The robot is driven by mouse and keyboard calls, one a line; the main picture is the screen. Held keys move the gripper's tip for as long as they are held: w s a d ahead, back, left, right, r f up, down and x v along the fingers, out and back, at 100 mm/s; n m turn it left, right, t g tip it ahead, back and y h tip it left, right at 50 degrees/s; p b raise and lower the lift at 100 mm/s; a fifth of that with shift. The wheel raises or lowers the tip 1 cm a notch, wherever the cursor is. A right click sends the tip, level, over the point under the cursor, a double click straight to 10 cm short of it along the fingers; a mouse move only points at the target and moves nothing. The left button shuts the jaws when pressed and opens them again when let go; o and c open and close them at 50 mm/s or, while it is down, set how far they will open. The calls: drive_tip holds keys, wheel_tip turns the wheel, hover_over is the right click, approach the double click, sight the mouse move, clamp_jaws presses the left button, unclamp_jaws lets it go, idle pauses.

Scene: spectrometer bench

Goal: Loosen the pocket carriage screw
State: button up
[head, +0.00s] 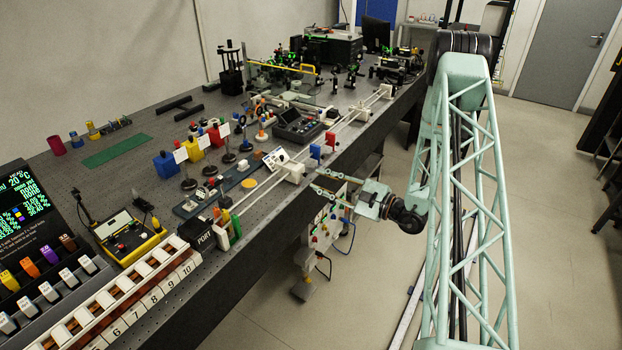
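A white carriage (293,172) sits on the pale double rail along the bench's front edge, with a small white printed card (275,158) at its left. I cannot tell for sure whether it is the pocket carriage, and no screw on it is clear at this size. My gripper (315,180) is just right of this carriage, past the bench's front edge, pointing left toward it. Its two fingers are apart with nothing visible between them. A small gap seems to separate the fingertips from the carriage, but contact is hard to judge.
Farther along the rail (345,122) are red and blue blocks (316,152) and another white carriage (385,91). A black PORT box (201,234) stands near the rail's near end. The floor (560,220) at right is clear.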

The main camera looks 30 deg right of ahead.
sight(304, 174)
drive_tip(key=shift+x, duration=2.15)
clamp_jaws()
